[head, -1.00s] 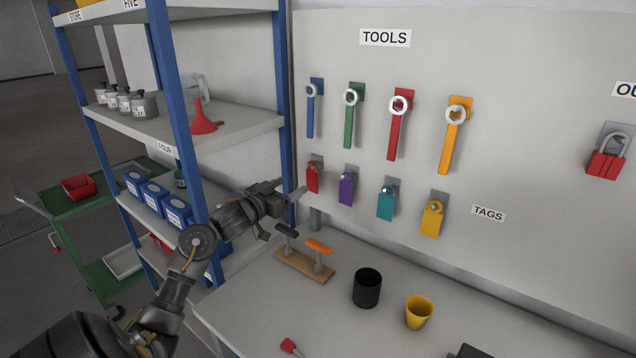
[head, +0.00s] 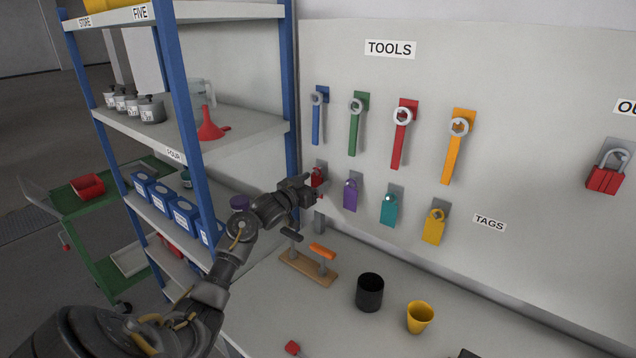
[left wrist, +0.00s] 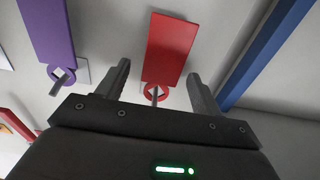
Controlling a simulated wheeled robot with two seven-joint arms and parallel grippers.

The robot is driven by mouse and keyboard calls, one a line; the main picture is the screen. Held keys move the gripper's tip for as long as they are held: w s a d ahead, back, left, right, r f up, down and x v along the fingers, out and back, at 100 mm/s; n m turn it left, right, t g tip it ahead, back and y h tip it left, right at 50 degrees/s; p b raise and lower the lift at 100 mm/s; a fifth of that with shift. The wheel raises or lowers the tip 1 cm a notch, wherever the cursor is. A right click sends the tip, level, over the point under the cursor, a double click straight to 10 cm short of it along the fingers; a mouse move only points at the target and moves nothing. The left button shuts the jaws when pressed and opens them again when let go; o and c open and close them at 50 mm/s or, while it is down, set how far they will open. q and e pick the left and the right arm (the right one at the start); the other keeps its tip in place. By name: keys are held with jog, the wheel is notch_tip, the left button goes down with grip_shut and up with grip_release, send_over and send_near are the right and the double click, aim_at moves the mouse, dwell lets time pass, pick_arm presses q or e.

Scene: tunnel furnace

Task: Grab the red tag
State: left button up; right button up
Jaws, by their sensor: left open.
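The red tag (head: 317,178) hangs on the tool board at the left end of the tag row, partly hidden behind my left gripper in the head view. In the left wrist view the red tag (left wrist: 170,48) shows between the two fingers, with its ring and hook near the palm. My left gripper (head: 316,192) is open, its fingers (left wrist: 158,85) on either side of the tag's lower image end. I cannot tell whether they touch it. My right gripper is not in view.
The purple tag (head: 350,196) hangs close beside the red one, with teal (head: 389,209) and yellow (head: 434,227) tags further right. A blue shelf post (head: 291,100) stands close on the left. The bench below holds toggle handles (head: 310,268), a black cup (head: 370,292) and a yellow cup (head: 419,317).

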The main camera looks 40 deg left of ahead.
pick_arm(q)
jog(key=shift+a, duration=0.1)
jog(key=c, duration=1)
jog(key=shift+c, duration=0.2)
jog(key=shift+w+r, duration=0.1)
jog(key=shift+r, duration=0.05)
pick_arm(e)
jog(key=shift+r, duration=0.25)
